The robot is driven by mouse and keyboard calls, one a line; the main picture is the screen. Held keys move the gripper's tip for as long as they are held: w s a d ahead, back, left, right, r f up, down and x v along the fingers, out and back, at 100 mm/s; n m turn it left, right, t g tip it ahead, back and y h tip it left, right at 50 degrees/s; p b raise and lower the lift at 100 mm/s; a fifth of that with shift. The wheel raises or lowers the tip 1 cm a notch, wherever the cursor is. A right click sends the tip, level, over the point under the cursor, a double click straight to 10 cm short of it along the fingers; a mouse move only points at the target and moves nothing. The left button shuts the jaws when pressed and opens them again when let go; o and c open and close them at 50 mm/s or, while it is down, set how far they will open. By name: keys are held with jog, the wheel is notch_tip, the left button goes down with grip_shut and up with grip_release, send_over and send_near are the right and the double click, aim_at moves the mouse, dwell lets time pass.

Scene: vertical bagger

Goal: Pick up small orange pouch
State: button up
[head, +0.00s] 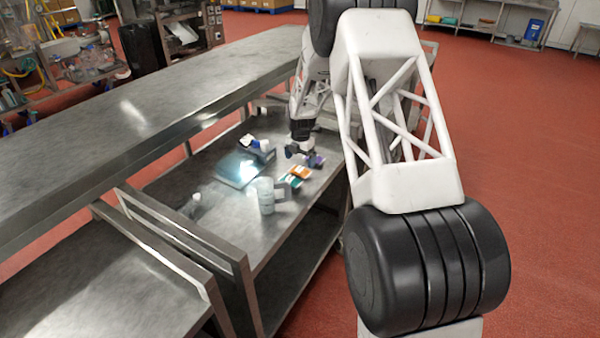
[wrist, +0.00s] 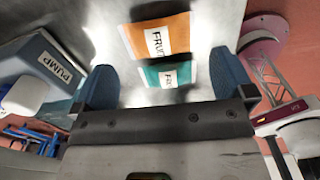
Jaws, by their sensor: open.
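The small orange pouch (wrist: 158,37) lies flat on the metal shelf, with a white label reading "FRU..." in the wrist view. It also shows in the head view (head: 301,171), on the trolley shelf beside a teal pouch (head: 291,181). The teal pouch (wrist: 166,75) is nearer my gripper in the wrist view and carries a similar label. My gripper (wrist: 165,80) is open, its two blue fingers apart at either side of the teal pouch in the picture. The orange pouch appears just beyond the fingertips. Nothing is between the fingers that I can tell is held.
A grey-blue box labelled PUMP (wrist: 45,75) stands close to the left finger. A pinkish round object (wrist: 262,35) is beyond the right finger. In the head view, a pale cylindrical container (head: 266,195) and a dark purple item (head: 316,160) flank the pouches.

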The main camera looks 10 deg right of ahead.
aim_at(300, 168)
jog(key=shift+f, duration=0.35)
jog(key=shift+f, duration=0.1)
jog(key=shift+a+f, duration=0.1)
jog(key=shift+f, duration=2.4)
jog(key=c, duration=0.6)
jog(key=shift+c, duration=0.2)
jog(key=shift+r, duration=5)
